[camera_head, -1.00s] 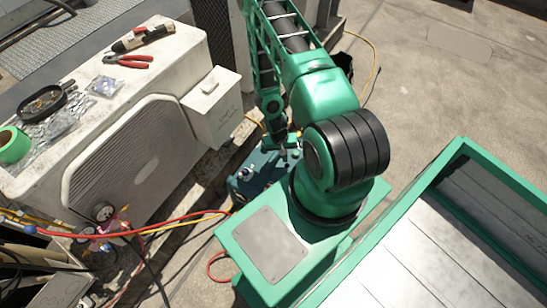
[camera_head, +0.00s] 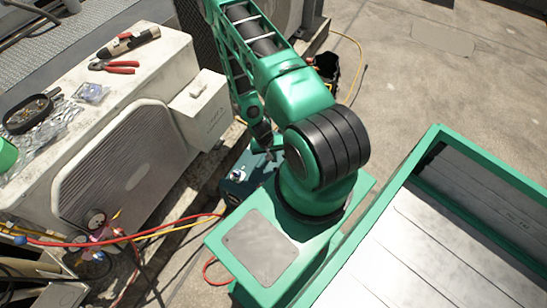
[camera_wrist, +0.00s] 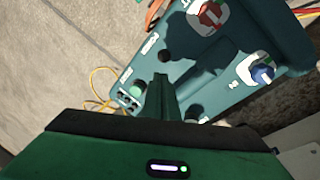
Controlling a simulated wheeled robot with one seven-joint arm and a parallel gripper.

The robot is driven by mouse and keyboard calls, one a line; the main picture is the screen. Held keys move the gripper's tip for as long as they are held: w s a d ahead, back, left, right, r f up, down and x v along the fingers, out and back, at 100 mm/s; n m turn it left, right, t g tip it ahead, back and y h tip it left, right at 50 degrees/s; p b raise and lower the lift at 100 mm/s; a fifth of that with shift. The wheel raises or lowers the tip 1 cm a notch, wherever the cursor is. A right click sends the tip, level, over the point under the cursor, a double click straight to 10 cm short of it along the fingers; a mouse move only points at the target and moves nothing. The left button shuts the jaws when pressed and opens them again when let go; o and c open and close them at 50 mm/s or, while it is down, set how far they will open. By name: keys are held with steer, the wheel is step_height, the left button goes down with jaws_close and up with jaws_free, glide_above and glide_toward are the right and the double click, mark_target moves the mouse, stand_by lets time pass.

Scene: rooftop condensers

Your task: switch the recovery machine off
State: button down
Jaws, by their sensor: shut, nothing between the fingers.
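The recovery machine is a teal box on the ground. In the wrist view its panel (camera_wrist: 225,92) carries a red knob (camera_wrist: 208,14), a blue knob (camera_wrist: 262,74), a round pale-green button (camera_wrist: 136,91) and small dark sockets or switches (camera_wrist: 128,101). In the head view the recovery machine (camera_head: 236,187) is partly hidden by my arm and body. My gripper (camera_wrist: 160,78) is shut and empty, its fingers over the panel just right of the green button. I cannot tell whether the fingertips touch the panel. The switch's on or off position cannot be read.
Red and yellow hoses (camera_head: 150,233) and gauges (camera_head: 96,219) lie at lower left. Concrete floor (camera_head: 430,85) is open at upper right.

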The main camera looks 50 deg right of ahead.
stand_by(0.3)
steer(key=w+v, duration=0.2)
steer(key=v, duration=0.9)
steer(key=shift+w+r, duration=0.15)
steer(key=shift+r, duration=0.05)
steer(key=shift+d, duration=0.1)
stand_by(0.3)
